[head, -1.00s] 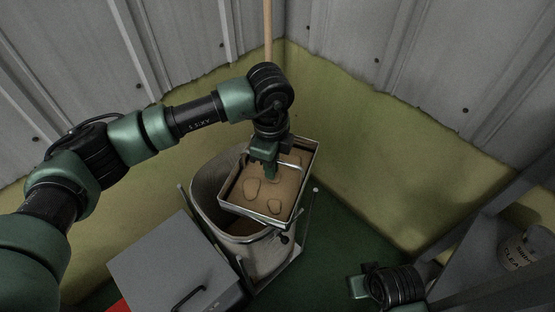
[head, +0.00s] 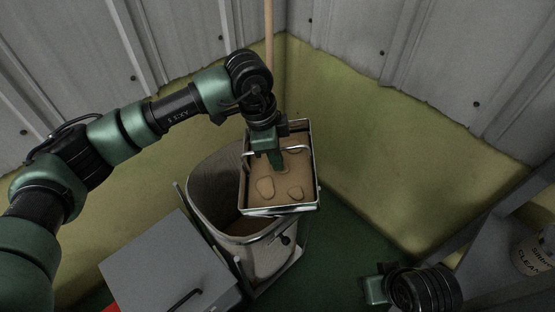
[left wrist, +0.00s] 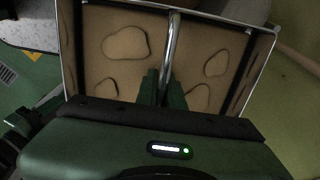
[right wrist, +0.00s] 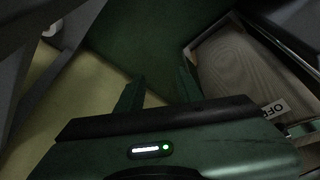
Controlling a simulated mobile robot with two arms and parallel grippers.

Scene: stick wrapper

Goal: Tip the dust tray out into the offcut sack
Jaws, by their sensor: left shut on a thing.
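The dust tray (head: 274,200) is a shallow metal-rimmed tray with brown dust and several flat lumps in it. My left gripper (head: 277,160) is shut on the tray's metal bar handle, which also shows in the left wrist view (left wrist: 173,45). The tray hangs over the right part of the offcut sack (head: 205,190), a pale open-topped sack in a frame, and hides part of its mouth. Some brown stuff shows inside the sack. My right gripper (right wrist: 158,90) is open and empty; the sack's side (right wrist: 235,75) with a partly seen label is to its right in the right wrist view.
A grey lidded box (head: 165,262) with a dark handle stands left of the sack. Yellow and grey metal walls close in behind. A shelf with a labelled tub (head: 535,250) stands at the right. Green floor is clear between sack and right wall.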

